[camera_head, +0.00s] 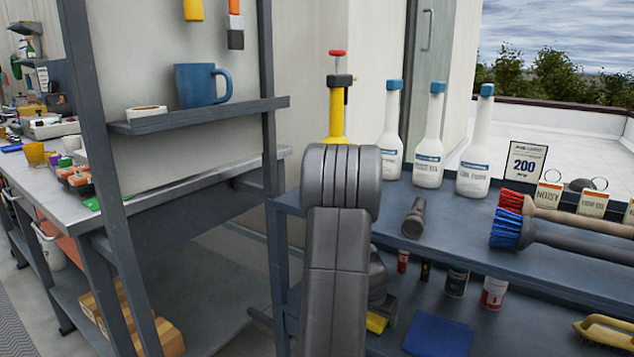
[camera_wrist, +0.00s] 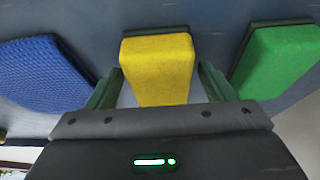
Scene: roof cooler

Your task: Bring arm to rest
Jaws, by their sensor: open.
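My gripper (camera_wrist: 160,90) shows in the wrist view with its two green fingers spread apart. A yellow sponge-like block (camera_wrist: 157,65) lies between and beyond the fingers, on a dark grey surface. I cannot tell how far the fingertips are from it. In the head view my grey arm (camera_head: 337,270) stands in front of the dark shelf unit and reaches down toward its lower shelf. A bit of yellow (camera_head: 377,323) shows beside the arm on the lower shelf.
A blue cloth or pad (camera_wrist: 45,72) and a green block (camera_wrist: 279,62) flank the yellow one. The upper shelf (camera_head: 460,230) above holds white bottles (camera_head: 429,145), a flashlight (camera_head: 414,218) and brushes (camera_head: 510,220). A yellow-handled brush (camera_head: 606,332) lies at the lower right.

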